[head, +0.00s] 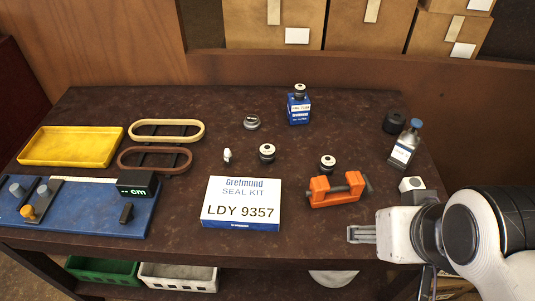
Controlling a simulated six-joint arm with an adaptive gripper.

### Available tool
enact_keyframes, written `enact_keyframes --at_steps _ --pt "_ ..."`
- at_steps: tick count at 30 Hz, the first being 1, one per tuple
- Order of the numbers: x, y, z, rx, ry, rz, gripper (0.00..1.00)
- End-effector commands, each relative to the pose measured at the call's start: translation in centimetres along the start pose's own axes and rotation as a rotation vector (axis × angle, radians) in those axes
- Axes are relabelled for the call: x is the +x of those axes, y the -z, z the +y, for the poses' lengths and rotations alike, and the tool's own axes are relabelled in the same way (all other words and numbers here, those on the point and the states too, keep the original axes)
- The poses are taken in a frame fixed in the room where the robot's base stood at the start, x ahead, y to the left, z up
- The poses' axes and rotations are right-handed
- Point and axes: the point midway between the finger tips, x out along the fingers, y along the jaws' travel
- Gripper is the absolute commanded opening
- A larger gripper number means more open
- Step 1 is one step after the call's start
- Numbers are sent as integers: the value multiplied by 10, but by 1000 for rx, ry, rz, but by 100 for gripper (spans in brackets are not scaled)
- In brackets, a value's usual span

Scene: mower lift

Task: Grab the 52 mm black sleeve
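A plain black cylindrical piece (396,121) stands at the back right of the table, behind a grey bottle. Smaller dark ring-like parts with pale centres sit elsewhere: one at the middle (267,152), one behind the orange clamp (328,164), and one on top of a blue box (300,90). No size marking is legible on any of them, so I cannot tell which is 52 mm. My gripper (361,234) is at the front right edge, fingers pointing left, apart from all these parts. The fingers look close together, and their gap is unclear.
A grey bottle (405,146) and an orange clamp (337,189) stand near my gripper. A white seal kit box (241,203) lies front middle. A blue measuring board (75,209), yellow tray (70,146) and two oval rings (166,122) fill the left.

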Motion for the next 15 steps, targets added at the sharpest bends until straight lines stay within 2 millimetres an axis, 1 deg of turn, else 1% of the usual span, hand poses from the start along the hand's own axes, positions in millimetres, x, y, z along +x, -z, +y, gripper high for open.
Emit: enact_keyframes --at_steps 5,8,11,15 --pt "0 2 -1 -4 2 -1 52" --pt "1 7 -2 -15 7 -4 52" --pt "2 15 -5 -34 16 -11 52" --pt "6 33 -11 -76 34 -21 52"
